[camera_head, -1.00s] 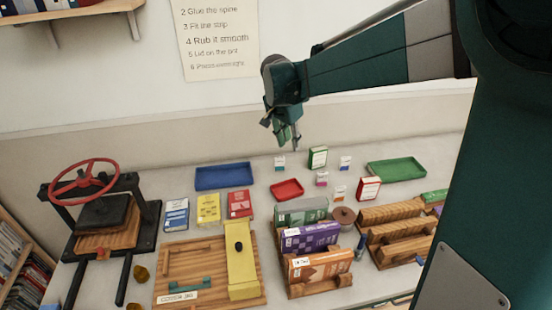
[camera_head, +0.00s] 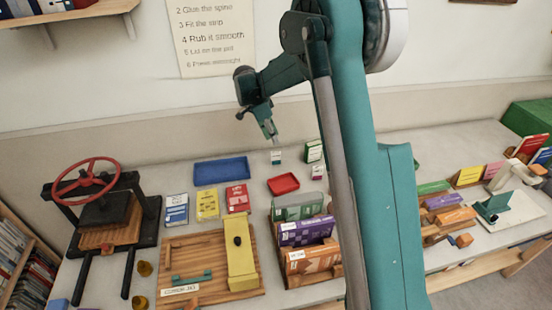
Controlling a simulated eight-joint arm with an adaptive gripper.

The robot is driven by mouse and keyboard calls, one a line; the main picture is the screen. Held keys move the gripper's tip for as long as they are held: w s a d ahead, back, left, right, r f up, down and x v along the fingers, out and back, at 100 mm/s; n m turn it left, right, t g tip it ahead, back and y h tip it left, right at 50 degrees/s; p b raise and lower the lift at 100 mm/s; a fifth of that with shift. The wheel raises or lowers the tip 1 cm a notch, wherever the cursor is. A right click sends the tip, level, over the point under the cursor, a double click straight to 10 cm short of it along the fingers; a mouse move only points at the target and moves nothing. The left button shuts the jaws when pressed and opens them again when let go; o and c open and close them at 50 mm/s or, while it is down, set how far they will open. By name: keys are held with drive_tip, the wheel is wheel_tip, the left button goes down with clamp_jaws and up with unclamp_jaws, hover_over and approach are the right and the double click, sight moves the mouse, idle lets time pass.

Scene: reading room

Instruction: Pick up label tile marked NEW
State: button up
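Small white label tiles stand on the table. One with a teal lower band (camera_head: 276,157) is near the back wall, and one with a pink band (camera_head: 317,172) stands right of the red tray. Their print is too small to read, so I cannot tell which is marked NEW. My gripper (camera_head: 270,132) points down above and slightly left of the teal-banded tile, apart from it. Nothing shows held in it. Its finger gap is too small to judge. My arm hides the table area to the right, where other tiles stood in the earlier view.
A blue tray (camera_head: 221,171) and a red tray (camera_head: 283,184) lie near the tiles. A green box (camera_head: 313,151) stands close right of the teal-banded tile. Books in a wooden rack (camera_head: 302,275) are in front. A press with a red wheel (camera_head: 88,179) stands left.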

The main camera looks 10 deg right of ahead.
drive_tip(key=m+p, duration=0.1)
drive_tip(key=m, duration=0.1)
approach(276, 157)
drive_tip(key=r, duration=0.1)
drive_tip(key=shift+w+d+f+g+h, duration=0.15)
drive_tip(key=shift+w+f+g+h, duration=0.2)
drive_tip(key=shift+w+f, duration=0.35)
drive_tip(key=shift+x, duration=1.2)
drive_tip(key=shift+d, duration=0.1)
drive_tip(key=shift+x, duration=2.6)
clamp_jaws()
